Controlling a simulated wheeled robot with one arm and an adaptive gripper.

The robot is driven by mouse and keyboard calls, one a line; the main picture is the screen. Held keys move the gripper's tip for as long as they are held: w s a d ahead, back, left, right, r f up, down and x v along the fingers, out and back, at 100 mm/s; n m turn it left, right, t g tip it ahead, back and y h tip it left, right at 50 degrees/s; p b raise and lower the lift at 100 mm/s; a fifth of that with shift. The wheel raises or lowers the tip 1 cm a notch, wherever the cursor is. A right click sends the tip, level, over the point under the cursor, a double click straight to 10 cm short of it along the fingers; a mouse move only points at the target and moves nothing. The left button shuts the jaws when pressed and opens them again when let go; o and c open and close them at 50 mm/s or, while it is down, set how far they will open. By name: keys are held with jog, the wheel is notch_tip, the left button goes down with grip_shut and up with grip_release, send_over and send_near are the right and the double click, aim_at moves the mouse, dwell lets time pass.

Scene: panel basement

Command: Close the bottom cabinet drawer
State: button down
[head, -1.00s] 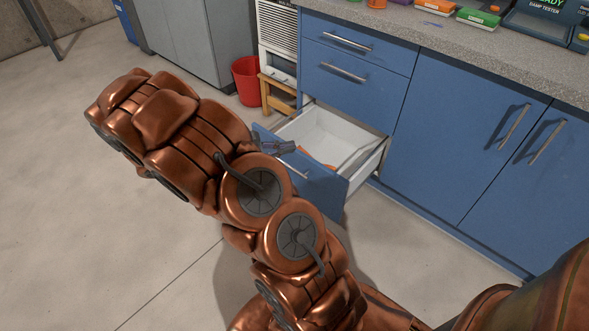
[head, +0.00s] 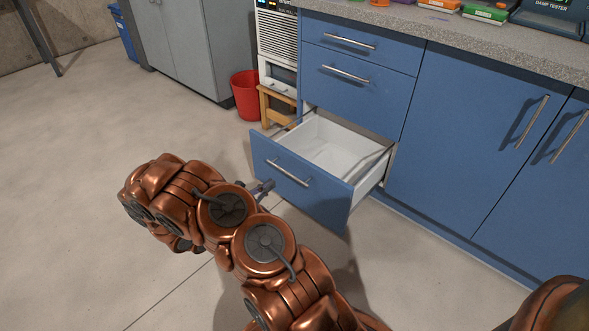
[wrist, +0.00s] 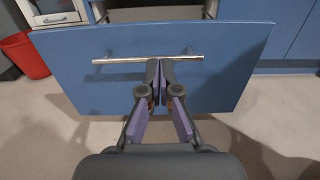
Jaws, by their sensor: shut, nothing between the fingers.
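The bottom drawer (head: 298,180) of the blue cabinet is pulled far out, with its white inside showing from above. Its blue front and metal bar handle (head: 288,172) face my arm. In the wrist view the drawer front (wrist: 230,75) spans most of the picture, with the handle (wrist: 120,60) across its upper part. My gripper (head: 268,186) is just in front of the drawer front, below the handle. In the wrist view my gripper (wrist: 160,65) is shut and empty, its tips overlapping the handle's middle. I cannot tell whether they touch the drawer.
Two shut drawers (head: 350,72) sit above the open one. Blue cupboard doors (head: 460,140) are to the right under a grey worktop (head: 480,38). A red bucket (head: 246,95) and a wooden stool (head: 277,108) stand left of the cabinet. The floor at left is clear.

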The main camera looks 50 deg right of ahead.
aim_at(300, 162)
jog(key=d+b, duration=0.2)
jog(key=d, duration=0.3)
jog(key=d+b, duration=0.1)
jog(key=d, duration=0.5)
jog(key=shift+s+f+b, duration=0.1)
jog(key=shift+s+b, duration=0.1)
jog(key=shift+b, duration=0.2)
jog(key=shift+d, duration=0.85)
